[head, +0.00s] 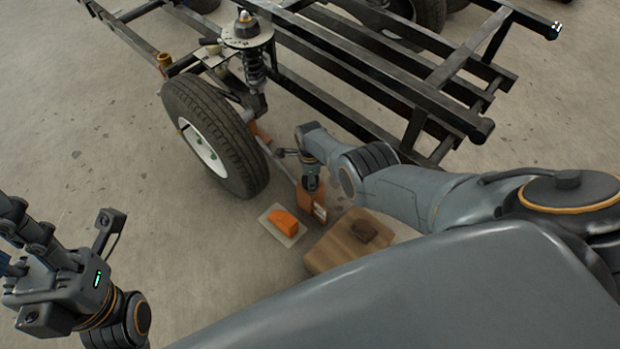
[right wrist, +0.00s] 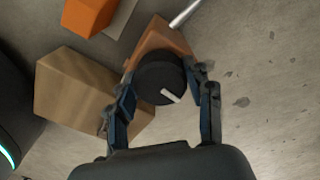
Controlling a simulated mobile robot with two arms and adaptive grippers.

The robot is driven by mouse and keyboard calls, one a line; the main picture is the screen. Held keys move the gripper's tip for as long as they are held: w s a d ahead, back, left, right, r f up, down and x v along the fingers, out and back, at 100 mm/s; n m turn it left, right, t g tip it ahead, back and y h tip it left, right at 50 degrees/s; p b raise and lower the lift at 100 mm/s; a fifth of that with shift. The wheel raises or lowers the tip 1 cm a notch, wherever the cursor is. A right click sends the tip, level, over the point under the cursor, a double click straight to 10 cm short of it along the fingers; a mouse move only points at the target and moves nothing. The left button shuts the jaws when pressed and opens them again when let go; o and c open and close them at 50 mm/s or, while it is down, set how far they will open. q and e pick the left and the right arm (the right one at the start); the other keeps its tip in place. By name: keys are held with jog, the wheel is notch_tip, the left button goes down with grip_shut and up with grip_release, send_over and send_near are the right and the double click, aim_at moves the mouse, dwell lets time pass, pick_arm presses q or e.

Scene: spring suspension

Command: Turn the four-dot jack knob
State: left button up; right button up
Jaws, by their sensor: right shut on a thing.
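In the right wrist view, a round black knob (right wrist: 152,80) with one white line sits on the end of the orange-brown jack (right wrist: 160,42). My right gripper (right wrist: 160,74) has one finger on each side of the knob and is shut on it. No dots can be made out on it. In the head view, the jack body (head: 308,200) stands low beside the wheel, with my right gripper (head: 311,182) over it, hiding the knob. My left gripper (head: 22,228) is at the left edge, away from the jack; its fingertips do not show clearly.
An orange wedge (head: 283,222) lies on a pale sheet (head: 293,240). A brown block (head: 325,246) with a dark item sits beside them. Floor at left is clear.

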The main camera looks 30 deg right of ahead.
jog(key=o, duration=1.2)
jog(key=shift+w+r, duration=0.1)
jog(key=shift+r, duration=0.5)
notch_tip(320, 180, up, 11)
jog(key=shift+f, duration=0.15)
